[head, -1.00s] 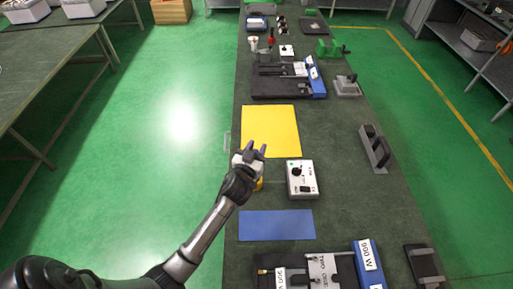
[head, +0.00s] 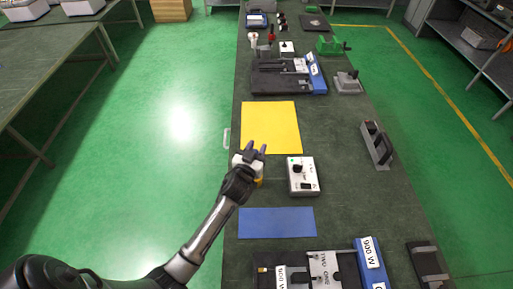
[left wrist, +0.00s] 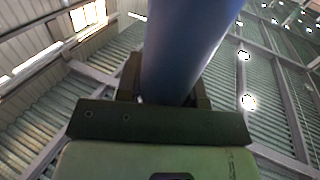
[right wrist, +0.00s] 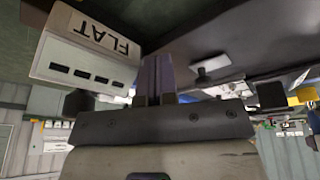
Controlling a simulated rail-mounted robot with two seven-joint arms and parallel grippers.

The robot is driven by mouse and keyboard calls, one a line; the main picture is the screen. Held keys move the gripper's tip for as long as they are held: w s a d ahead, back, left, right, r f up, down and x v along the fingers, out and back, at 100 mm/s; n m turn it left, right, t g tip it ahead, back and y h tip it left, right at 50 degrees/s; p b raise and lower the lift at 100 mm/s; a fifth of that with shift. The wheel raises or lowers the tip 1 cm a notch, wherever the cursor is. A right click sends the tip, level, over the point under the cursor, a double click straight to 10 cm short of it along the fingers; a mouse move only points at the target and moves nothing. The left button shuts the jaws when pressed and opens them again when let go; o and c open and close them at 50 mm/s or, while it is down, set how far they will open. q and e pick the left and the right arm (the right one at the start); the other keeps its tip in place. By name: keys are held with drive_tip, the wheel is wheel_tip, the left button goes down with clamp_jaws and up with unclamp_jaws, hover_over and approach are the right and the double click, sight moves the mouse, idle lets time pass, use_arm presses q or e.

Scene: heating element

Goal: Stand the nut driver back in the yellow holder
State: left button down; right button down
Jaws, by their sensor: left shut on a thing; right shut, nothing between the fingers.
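My left gripper (head: 257,151) is above the left edge of the long bench, beside the yellow mat. In the left wrist view a thick blue cylinder, taken to be the nut driver (left wrist: 185,45), stands between the fingers of the left gripper (left wrist: 165,90), which is shut on it. Its far end is out of the picture. In the head view I cannot make the driver out. A small yellow piece, probably the yellow holder (head: 259,181), shows just below the left hand and is mostly hidden by it. My right gripper (right wrist: 154,78) is shut and empty, seen only in the right wrist view.
A white control box (head: 302,176) stands right of the left hand. The yellow mat (head: 271,125) and blue mat (head: 277,222) lie bare. A black fixture (head: 315,270) is at the near end. A white box marked FLAT (right wrist: 85,55) is close to the right gripper.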

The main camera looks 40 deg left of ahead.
use_arm(q)
drive_tip(key=shift+f+b, duration=0.6)
drive_tip(key=shift+f, duration=0.2)
use_arm(e)
drive_tip(key=shift+a+f, duration=0.15)
drive_tip(key=shift+f, duration=0.55)
use_arm(q)
drive_tip(key=shift+f+b, duration=0.6)
drive_tip(key=shift+f, duration=0.15)
use_arm(e)
drive_tip(key=shift+f, duration=0.6)
use_arm(q)
drive_tip(key=c, duration=0.9)
unclamp_jaws()
drive_tip(key=shift+r, duration=0.1)
drive_tip(key=shift+o, duration=1.2)
drive_tip(key=shift+s, duration=0.1)
drive_tip(key=v, duration=1.3)
drive_tip(key=shift+s+d, duration=0.15)
drive_tip(key=shift+s, duration=0.15)
